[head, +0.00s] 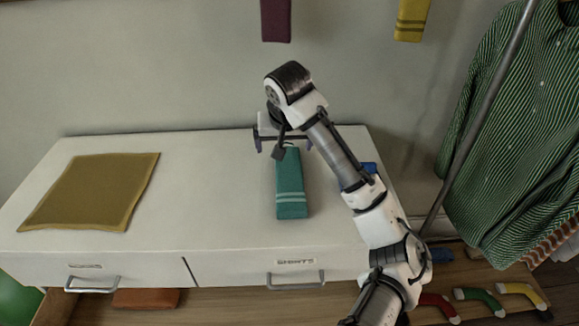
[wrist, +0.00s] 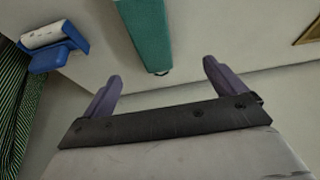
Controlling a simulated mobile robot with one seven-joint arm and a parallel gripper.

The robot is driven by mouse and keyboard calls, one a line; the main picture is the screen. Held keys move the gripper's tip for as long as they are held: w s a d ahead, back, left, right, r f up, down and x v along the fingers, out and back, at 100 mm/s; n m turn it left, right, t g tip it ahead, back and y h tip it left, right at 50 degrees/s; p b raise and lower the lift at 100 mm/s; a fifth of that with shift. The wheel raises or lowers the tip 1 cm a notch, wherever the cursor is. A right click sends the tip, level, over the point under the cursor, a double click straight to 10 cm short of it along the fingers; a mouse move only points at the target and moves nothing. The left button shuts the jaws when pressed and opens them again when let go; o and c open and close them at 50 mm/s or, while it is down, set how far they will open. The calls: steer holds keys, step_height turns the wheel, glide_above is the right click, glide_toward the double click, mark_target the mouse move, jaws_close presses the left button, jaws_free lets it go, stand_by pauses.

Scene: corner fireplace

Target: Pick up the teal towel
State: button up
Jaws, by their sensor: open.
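The teal towel (head: 291,188) lies folded into a long narrow shape on the white dresser top (head: 219,200), with two pale stripes near its front end. My gripper (head: 283,147) is at the towel's far end, near the back of the dresser, and part of that end is hidden by my arm. In the wrist view, the towel's end (wrist: 145,36) shows beyond the two open fingers (wrist: 160,76), roughly between them in the picture. The fingers are open and hold nothing; the height above the towel is hard to tell.
An ochre cloth (head: 92,191) lies flat at the dresser's left. A blue object with a white roll (wrist: 52,42) is on the other side, partly behind my arm in the head view. A green striped shirt (head: 520,130) hangs at right. The dresser between cloth and towel is clear.

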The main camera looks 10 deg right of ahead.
steer(key=d, duration=0.1)
steer(key=p, duration=0.1)
glide_above(289, 170)
steer(key=s, duration=0.2)
step_height(289, 170, down, 8)
steer(key=shift+w+a+r, duration=0.1)
steer(key=shift+s+p+x, duration=0.2)
steer(key=shift+p+x, duration=0.7)
steer(key=shift+x, duration=1.85)
steer(key=c, duration=1.1)
steer(key=shift+c, duration=0.2)
